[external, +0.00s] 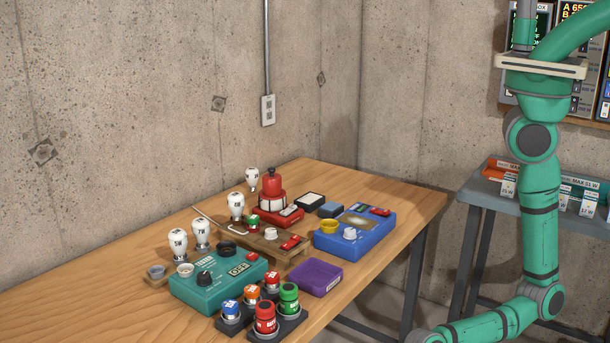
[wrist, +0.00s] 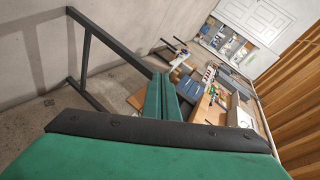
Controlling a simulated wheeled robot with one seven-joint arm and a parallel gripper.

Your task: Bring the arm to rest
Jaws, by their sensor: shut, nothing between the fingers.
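My gripper shows in the wrist view (wrist: 161,96) as two green fingers lying side by side, shut, with nothing held between them. A broad green part of my own body with a dark edge fills the bottom of that view. In the external view my green arm (external: 540,220) stands on the right side, bent at the lower joint and rising past the top edge. I cannot make out the fingers there. My arm appears apart from the wooden workbench (external: 385,190).
The workbench holds a teal device (external: 215,285), a blue device (external: 355,235), a purple tray (external: 314,278), a red bottle-like object (external: 272,190), several white bulbs and several coloured cylinders. A grey side table (external: 487,198) with labelled bins stands behind my arm. The bench's front left is bare.

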